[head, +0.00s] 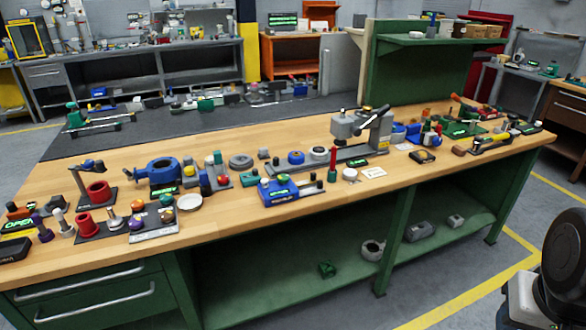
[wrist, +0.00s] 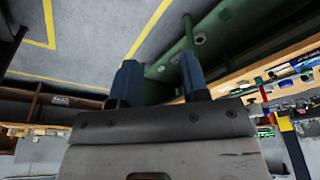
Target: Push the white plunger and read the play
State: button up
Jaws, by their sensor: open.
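The wooden bench top (head: 240,148) carries several small devices. A small white round-topped piece (head: 350,174) stands near the front edge, beside a red post (head: 333,160); I cannot tell whether it is the white plunger. A blue device with a green-lit display (head: 285,189) sits just left of it. Any reading is too small to make out. My gripper (wrist: 160,62) shows in the wrist view with its two blue fingers apart and nothing between them. It is away from the bench-top devices, which appear only at the right of that view.
A grey machine with a lever (head: 365,132) stands at the back of the bench top. The green lower shelf (head: 300,275) holds a few parts. Yellow-lined floor (head: 465,300) lies in front.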

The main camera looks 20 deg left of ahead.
grip_shut()
dwell(1.5)
